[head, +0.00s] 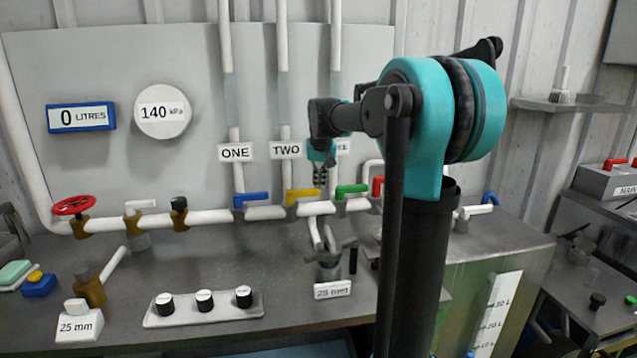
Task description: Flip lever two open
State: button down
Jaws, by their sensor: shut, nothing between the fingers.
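The yellow lever (300,196) sits on the white horizontal pipe in the head view, below the label TWO (286,150). It lies roughly along the pipe. My gripper (319,181) points downward, just above and right of the yellow lever's right end as seen here. Its fingers are shut and hold nothing. I cannot tell whether the fingertips touch the lever or stand in front of it. My wrist partly covers the third label.
A blue lever (252,199) is to the left and a green lever (352,190) to the right on the same pipe. A red lever (378,186) is farther right, beside my arm. A clamp-like fitting (330,262) stands on the bench below. A tray of black knobs (204,301) lies at the front.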

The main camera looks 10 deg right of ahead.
jog(key=shift+s+m+h, duration=0.3)
jog(key=shift+s+m, duration=0.55)
jog(key=shift+m, duration=0.15)
jog(key=s+a+m+g+h, duration=0.2)
jog(key=s+a+m, duration=0.6)
jog(key=m, duration=0.3)
jog(key=shift+s+g+h, duration=0.3)
jog(key=shift+s+h, duration=0.1)
jog(key=shift+s, duration=0.15)
jog(key=shift+a, duration=0.15)
